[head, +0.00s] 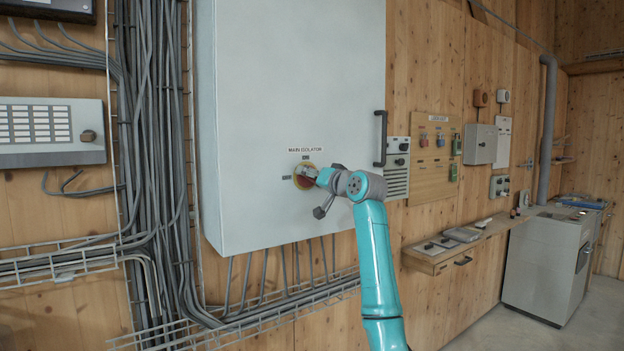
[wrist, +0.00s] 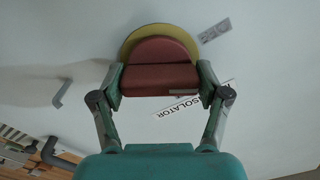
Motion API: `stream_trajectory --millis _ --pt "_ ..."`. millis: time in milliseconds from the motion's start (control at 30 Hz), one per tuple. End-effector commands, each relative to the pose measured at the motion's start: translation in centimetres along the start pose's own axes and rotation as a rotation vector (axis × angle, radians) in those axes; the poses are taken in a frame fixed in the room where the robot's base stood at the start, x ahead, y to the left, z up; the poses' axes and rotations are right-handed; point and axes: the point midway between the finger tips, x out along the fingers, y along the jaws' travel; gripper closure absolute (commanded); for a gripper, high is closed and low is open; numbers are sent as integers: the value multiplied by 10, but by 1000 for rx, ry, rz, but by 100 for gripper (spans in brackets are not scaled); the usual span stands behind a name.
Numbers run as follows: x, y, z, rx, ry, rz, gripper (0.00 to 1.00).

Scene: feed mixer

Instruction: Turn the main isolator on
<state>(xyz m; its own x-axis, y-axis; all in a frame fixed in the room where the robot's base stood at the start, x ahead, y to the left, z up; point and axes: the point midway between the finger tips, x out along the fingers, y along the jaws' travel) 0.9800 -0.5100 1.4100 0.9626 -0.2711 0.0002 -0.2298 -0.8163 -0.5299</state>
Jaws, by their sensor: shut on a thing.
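The main isolator is a red rotary handle on a yellow round plate (head: 297,178), on the front of a large grey cabinet (head: 290,100). A label reading "MAIN ISOLATOR" (head: 306,150) is above it. Small grey position labels are above and left of the plate. In the wrist view the red handle (wrist: 160,72) sits between the two fingers of my gripper (wrist: 160,84), against the yellow plate (wrist: 160,32). The gripper is shut on the handle. In the head view my gripper (head: 312,174) covers part of the handle, so its exact angle is unclear.
A black cabinet door handle (head: 380,138) is right of my wrist. Grey cables (head: 155,150) and wire trays run left of and below the cabinet. A narrow shelf (head: 470,240) and a padlock board (head: 433,160) are on the wooden wall at right. Floor is clear at lower right.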

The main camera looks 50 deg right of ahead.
Motion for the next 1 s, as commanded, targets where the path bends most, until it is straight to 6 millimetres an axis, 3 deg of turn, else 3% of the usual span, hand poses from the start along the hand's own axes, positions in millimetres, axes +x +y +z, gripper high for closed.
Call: stream_trajectory --millis 1000 --pt "0 0 1 891 -1 1 60"
